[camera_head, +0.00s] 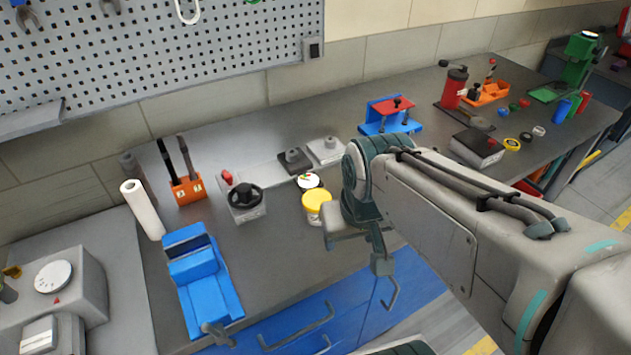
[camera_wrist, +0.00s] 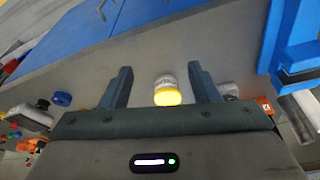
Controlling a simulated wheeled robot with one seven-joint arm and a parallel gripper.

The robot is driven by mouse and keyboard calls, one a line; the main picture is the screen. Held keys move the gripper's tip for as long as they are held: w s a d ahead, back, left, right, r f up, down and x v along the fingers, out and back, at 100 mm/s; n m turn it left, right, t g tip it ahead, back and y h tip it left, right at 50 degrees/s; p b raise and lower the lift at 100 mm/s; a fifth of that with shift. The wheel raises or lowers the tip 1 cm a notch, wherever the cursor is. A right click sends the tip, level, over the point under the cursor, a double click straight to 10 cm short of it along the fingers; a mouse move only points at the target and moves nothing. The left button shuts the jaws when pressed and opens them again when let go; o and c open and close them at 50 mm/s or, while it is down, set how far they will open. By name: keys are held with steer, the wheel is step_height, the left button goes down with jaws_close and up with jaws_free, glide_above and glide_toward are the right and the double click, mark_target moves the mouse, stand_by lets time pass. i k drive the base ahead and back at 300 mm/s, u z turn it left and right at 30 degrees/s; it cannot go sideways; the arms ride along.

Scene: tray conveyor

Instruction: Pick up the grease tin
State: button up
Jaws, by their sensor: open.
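The likely grease tin (camera_head: 316,208) is a short white tub with a yellow lid, standing on the grey bench near its front edge. My gripper is beside it on the right in the head view, largely hidden by my own arm. In the wrist view the tin (camera_wrist: 167,88) appears between the two fingers of my gripper (camera_wrist: 160,74), with visible space on both sides. The fingers are apart and empty. I cannot tell how far the tin is from the fingertips.
A grey box with a black handwheel (camera_head: 245,200) is to the left. A blue vise (camera_head: 203,280) is at front left. A red-and-blue fixture (camera_head: 390,115) stands behind my arm.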

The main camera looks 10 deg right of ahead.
mark_target(313, 199)
steer(key=u, duration=0.05)
steer(key=k, duration=1)
steer(key=z, duration=1.8)
steer(key=i, duration=1.4)
steer(key=u, duration=2.75)
steer(key=i, duration=0.5)
steer(key=u, duration=0.1)
